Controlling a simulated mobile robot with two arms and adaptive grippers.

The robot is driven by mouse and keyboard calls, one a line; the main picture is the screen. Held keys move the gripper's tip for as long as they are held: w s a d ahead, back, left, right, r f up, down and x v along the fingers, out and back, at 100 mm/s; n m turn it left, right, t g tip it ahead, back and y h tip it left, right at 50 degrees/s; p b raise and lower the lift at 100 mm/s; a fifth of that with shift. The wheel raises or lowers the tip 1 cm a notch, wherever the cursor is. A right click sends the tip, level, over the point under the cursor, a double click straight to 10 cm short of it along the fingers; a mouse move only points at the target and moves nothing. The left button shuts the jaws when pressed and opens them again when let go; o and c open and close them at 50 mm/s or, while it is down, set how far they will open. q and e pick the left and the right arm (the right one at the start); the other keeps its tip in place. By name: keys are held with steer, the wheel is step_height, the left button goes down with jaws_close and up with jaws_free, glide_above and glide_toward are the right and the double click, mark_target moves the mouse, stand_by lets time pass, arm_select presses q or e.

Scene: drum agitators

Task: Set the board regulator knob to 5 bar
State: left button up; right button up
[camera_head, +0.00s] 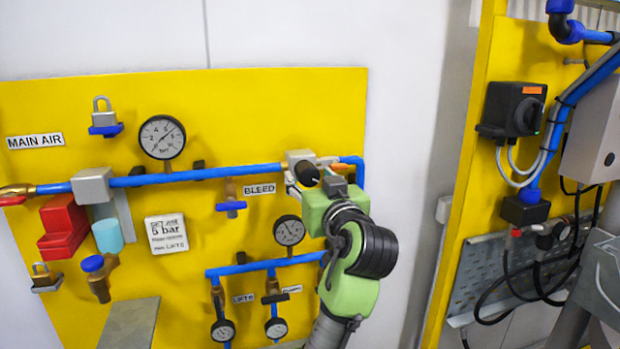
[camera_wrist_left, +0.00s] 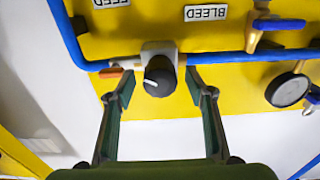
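The board regulator, a grey block (camera_head: 299,157), sits at the right end of the upper blue pipe. Its black knob (camera_head: 308,174) points out from the board; in the left wrist view the round knob (camera_wrist_left: 161,79) shows a white pointer mark. My left gripper (camera_head: 312,186) is at the knob. In the wrist view its two fingers stand apart on either side of the knob, with gaps visible. A round gauge (camera_head: 289,230) hangs below the regulator; its reading is too small to tell. My right gripper is not in view.
The yellow board (camera_head: 245,100) also carries a larger gauge (camera_head: 161,137), a blue-handled bleed valve (camera_head: 230,206), padlocks and a red block (camera_head: 63,228). Lower blue pipes (camera_head: 240,268) run close to my left arm. A second yellow panel (camera_head: 480,140) stands at right.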

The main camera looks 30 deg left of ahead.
arm_select(q)
steer(key=c, duration=1.1)
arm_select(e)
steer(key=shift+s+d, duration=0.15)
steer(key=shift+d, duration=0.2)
arm_select(q)
steer(key=shift+m, duration=0.3)
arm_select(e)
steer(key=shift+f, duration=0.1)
arm_select(q)
steer(key=shift+m, duration=1.2)
steer(key=shift+s+r+m, duration=0.1)
steer(key=shift+m, duration=1)
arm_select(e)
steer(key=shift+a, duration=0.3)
arm_select(q)
steer(key=shift+m, duration=0.3)
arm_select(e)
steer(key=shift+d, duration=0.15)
